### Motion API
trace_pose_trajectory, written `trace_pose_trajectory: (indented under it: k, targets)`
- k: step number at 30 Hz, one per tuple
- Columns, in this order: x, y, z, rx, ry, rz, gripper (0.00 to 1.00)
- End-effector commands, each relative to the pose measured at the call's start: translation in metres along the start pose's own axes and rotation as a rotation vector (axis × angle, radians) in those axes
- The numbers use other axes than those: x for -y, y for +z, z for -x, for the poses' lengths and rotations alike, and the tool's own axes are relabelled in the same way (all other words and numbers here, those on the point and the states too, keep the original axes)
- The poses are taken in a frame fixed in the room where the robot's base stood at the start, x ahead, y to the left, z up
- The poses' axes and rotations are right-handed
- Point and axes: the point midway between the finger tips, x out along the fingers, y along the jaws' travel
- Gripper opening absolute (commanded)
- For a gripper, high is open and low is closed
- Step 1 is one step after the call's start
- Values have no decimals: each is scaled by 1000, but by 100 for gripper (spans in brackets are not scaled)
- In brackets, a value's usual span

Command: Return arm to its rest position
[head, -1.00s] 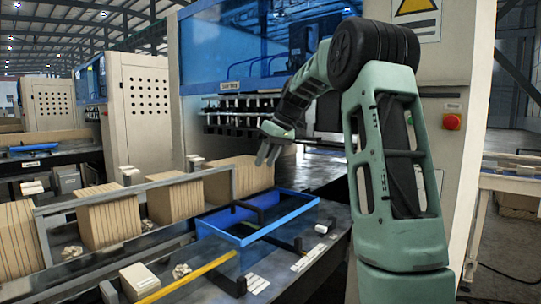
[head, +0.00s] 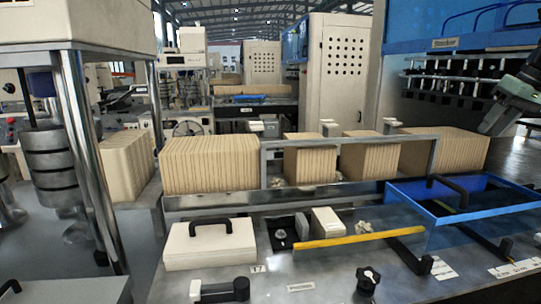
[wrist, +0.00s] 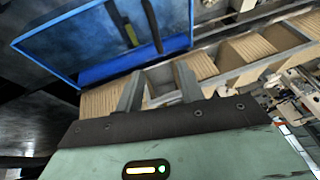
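My gripper (wrist: 158,86) shows in the wrist view with its two grey fingers apart and nothing held between them. In the head view, only part of my green arm's end and gripper (head: 491,122) shows at the right edge. It is beside the rightmost stack of tan kraft sheets and above the blue-framed tray (head: 425,207). The rest of my arm is outside the head view.
Several kraft stacks (head: 210,165) stand along a metal rail (head: 349,140). A white box with a black handle (head: 210,247), a yellow bar (head: 358,238) and a black knob (head: 368,279) are on the front bench. Steel posts (head: 84,150) stand at left.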

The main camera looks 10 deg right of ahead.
Motion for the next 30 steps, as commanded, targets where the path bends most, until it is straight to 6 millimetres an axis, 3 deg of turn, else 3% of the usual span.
trace_pose_trajectory:
  k: [5,8,14,17,21,25,30]
  targets:
    - [82,-6,-49,67,-40,67,38]
    - [146,3,-84,123,-61,118,38]
    - [270,56,-141,232,-76,236,38]
    - [324,100,-162,283,-73,307,38]
    - [385,179,-183,345,-57,420,38]
    - [416,257,-192,388,-34,530,38]
    - [424,332,-195,414,-7,639,38]
